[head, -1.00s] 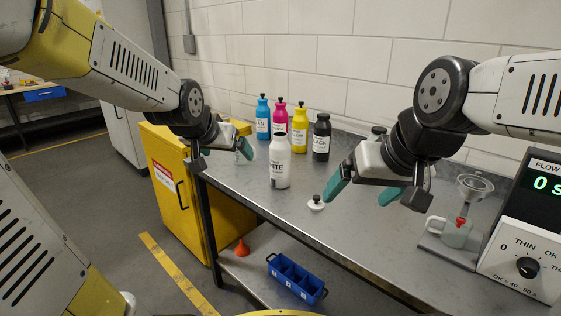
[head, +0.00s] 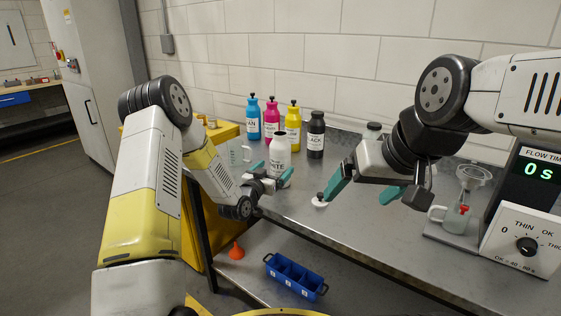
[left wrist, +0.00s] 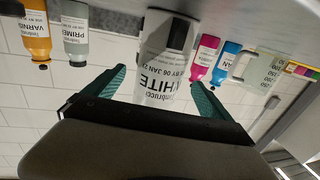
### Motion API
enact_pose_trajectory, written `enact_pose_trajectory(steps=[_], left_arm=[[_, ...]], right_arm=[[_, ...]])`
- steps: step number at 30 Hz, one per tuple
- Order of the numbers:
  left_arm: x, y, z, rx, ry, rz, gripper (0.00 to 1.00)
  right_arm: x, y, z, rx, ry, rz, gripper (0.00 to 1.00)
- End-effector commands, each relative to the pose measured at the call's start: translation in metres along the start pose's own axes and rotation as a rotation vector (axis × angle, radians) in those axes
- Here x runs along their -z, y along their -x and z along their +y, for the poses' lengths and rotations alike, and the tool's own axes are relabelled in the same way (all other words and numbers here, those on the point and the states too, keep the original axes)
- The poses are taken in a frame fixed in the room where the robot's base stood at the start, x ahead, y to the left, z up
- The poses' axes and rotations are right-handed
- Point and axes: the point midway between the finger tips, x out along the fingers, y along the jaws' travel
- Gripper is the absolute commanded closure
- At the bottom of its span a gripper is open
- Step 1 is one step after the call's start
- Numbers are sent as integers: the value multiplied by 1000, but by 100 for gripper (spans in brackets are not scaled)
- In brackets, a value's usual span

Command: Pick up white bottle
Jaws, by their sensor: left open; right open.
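The white bottle (head: 280,155) stands upright on the grey workbench, without a cap on top that I can make out. It also shows in the left wrist view (left wrist: 152,85), upside down in the picture, between the two teal fingers. My left gripper (head: 271,176) is open at the near side of the bottle, with a finger to either side and its lower part hidden behind the gripper. The left wrist view also shows the open fingers (left wrist: 155,90). My right gripper (head: 372,188) is open and empty over the bench, to the right of the bottle.
Cyan (head: 254,120), magenta (head: 271,120), yellow (head: 292,127) and black (head: 316,137) bottles stand behind. A small white lid (head: 319,201) lies to the right. A cup (head: 458,217) and flow timer (head: 525,238) stand at right. A blue crate (head: 294,279) sits on the lower shelf.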

Motion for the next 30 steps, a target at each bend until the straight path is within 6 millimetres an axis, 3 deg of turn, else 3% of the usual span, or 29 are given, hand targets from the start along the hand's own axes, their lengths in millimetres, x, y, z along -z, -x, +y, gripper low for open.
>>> enact_pose_trajectory(steps=[18,26,27,30], left_arm=[[10,-73,0,1,0,6,5],[10,-77,0,0,1,4,5],[10,-77,0,0,1,4,7],[10,-77,0,0,1,4,27]], right_arm=[[0,0,0,0,0,0,9],[0,0,0,0,0,0,9],[0,0,0,0,0,0,9],[0,0,0,0,0,0,9]])
